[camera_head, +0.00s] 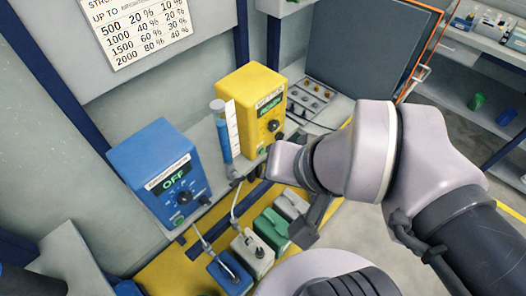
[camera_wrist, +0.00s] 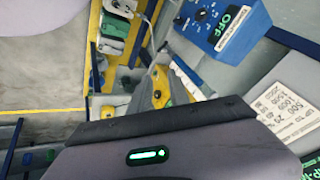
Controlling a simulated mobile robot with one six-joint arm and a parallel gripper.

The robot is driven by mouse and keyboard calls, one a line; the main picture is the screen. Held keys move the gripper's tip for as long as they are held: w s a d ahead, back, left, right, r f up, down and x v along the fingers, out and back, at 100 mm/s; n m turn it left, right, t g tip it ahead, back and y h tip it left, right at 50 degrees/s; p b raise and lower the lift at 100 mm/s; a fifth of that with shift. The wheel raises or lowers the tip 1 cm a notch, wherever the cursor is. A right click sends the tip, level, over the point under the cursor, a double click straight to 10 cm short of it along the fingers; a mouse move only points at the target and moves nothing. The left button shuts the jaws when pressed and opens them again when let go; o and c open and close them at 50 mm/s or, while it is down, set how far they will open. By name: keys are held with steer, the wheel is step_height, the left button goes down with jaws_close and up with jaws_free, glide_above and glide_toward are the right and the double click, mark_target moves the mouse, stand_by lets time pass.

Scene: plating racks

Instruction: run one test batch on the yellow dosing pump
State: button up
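The yellow dosing pump (camera_head: 247,91) stands on the bench in the head view. Its front has a small green display (camera_head: 270,108), too small to read, a black knob (camera_head: 273,125) and a green button at its lower edge. My gripper (camera_head: 262,172) is close to the pump's lower front; I cannot tell whether it touches. In the wrist view, my gripper (camera_wrist: 172,90) reaches toward a yellow surface, and its opening is unclear. A clear cylinder with blue liquid (camera_head: 225,140) stands left of the yellow pump.
A blue pump (camera_head: 150,150) reading OFF stands at left. Blue (camera_head: 230,276), white (camera_head: 252,252), green (camera_head: 271,228) and grey containers sit in front on a yellow surface. A percentage chart (camera_head: 137,28) hangs above. A panel with several fittings (camera_head: 308,95) lies right of the yellow pump.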

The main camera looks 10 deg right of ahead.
steer(key=shift+c, duration=0.2)
jaws_close()
stand_by(1.4)
